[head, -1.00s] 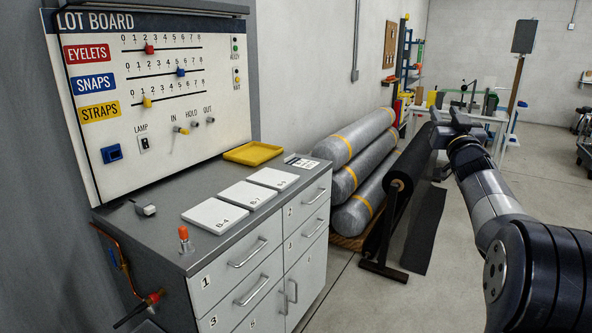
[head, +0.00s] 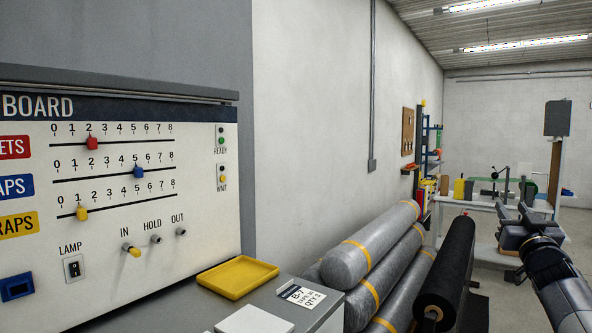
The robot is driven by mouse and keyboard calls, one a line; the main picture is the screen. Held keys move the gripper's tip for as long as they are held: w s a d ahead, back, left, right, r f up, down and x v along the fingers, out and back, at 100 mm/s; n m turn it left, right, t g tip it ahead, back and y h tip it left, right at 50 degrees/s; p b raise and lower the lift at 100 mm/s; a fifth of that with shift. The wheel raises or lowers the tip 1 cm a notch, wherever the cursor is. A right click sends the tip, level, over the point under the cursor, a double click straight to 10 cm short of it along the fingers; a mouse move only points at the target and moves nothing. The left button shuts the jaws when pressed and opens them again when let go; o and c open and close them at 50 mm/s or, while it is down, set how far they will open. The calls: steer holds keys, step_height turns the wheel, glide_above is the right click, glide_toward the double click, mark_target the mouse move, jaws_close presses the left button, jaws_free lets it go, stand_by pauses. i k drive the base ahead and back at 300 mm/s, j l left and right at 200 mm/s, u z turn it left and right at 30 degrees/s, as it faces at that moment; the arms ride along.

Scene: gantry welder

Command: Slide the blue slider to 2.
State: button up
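The blue slider (head: 138,173) is a small blue knob on the middle horizontal track of the white lot board (head: 205,195). It sits near the 5 on a scale from 0 to 8; the 2 on that row is to its left. The red slider (head: 92,143) is on the track above, near 2. The yellow slider (head: 82,214) is on the track below, near 1. My gripper (head: 515,212) is at the far right of the head view, well away from the board. Its fingers look apart, with nothing seen between them.
Below the tracks are a lamp switch (head: 73,268) and several pegs. A yellow tray (head: 238,278) and a label card (head: 301,295) lie on the cabinet top under the board.

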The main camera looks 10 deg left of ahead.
mark_target(138, 171)
steer(key=i+u, duration=0.2)
steer(key=u, duration=0.2)
steer(key=i+u, duration=0.2)
steer(key=u, duration=0.2)
steer(key=i+u, duration=0.2)
steer(key=u, duration=0.2)
steer(key=i+l+u, duration=0.1)
steer(key=u, duration=0.25)
steer(key=i+u, duration=0.35)
steer(key=i+l+u, duration=0.2)
steer(key=u, duration=0.2)
